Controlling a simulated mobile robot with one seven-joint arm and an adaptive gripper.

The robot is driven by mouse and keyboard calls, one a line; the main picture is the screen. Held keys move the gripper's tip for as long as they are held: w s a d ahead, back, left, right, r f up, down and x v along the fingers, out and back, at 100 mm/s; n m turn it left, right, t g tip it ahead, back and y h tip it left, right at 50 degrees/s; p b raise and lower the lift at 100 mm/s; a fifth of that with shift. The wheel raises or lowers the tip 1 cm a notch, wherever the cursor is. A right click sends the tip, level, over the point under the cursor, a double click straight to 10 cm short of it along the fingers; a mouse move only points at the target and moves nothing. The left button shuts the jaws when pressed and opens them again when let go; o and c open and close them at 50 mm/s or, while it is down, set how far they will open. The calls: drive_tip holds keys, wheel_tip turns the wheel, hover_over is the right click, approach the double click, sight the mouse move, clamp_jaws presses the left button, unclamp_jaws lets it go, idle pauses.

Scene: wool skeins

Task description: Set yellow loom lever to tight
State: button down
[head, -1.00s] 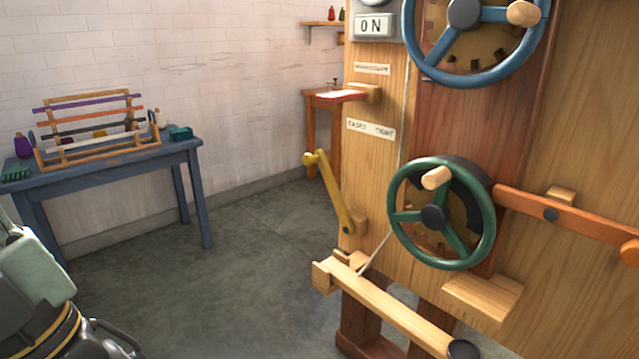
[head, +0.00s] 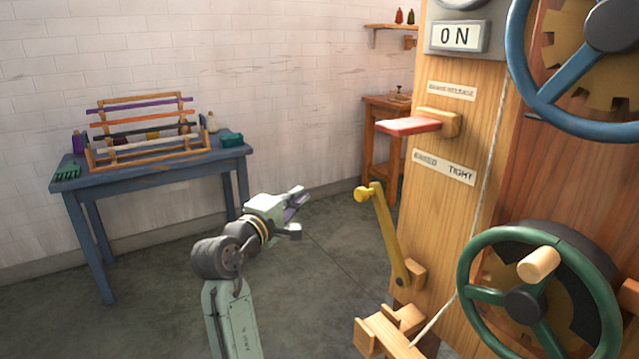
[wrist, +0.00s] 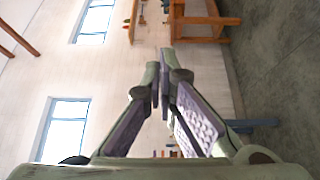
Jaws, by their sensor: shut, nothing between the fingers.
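The yellow lever (head: 384,232) is mounted on the left side of the wooden loom post (head: 448,215). It pivots near its lower end and leans up and left, with its yellow knob (head: 367,192) at the top. A label (head: 444,167) above it reads "EASED" on the left and "TIGHT" on the right; the knob lies left of the label. My gripper (head: 300,200) is left of the knob, apart from it, in the head view. In the wrist view my gripper (wrist: 163,62) is shut and empty, and the lever does not show.
A red-topped pedal or shelf (head: 410,126) juts from the post above the lever. A green handwheel (head: 540,295) and a blue handwheel (head: 570,60) are at right. A blue table (head: 150,167) with a small loom stands at left. Floor between is clear.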

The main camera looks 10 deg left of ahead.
drive_tip(key=d+f, duration=0.1)
drive_tip(key=w+d+f+g+h, duration=0.1)
drive_tip(key=shift+d, duration=0.3)
drive_tip(key=shift+w, duration=0.1)
drive_tip(key=w+d+p, duration=0.2)
drive_tip(key=w+d, duration=0.3)
drive_tip(key=d, duration=0.2)
drive_tip(key=shift+w+d, duration=0.15)
drive_tip(key=shift+w, duration=0.25)
drive_tip(key=shift+s+r, duration=0.1)
